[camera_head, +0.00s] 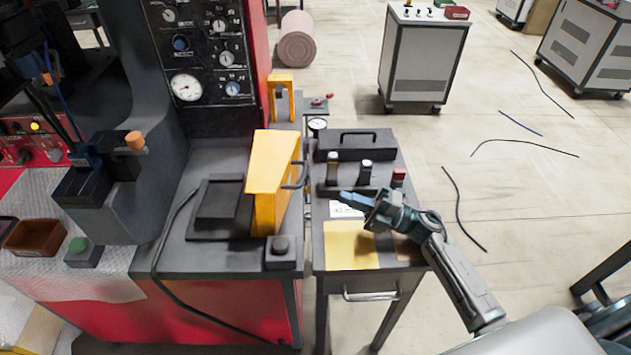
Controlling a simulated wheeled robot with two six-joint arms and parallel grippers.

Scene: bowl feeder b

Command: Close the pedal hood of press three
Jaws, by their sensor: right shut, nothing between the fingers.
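The yellow pedal hood (268,170) stands raised on the dark bench top of the press (190,255), with a dark handle (298,175) on its right side. The black pedal (222,203) lies uncovered to the left of the hood. My right gripper (346,198) is shut and empty. It points left over the side cart, to the right of the hood and its handle, and apart from them in the picture. My left gripper is not in view.
The side cart (318,245) beside the press carries a black toolbox (355,146), small knobbed parts and a yellow sheet (350,247). A black cable (160,250) runs left of the pedal. A black button box (283,252) sits in front of the hood.

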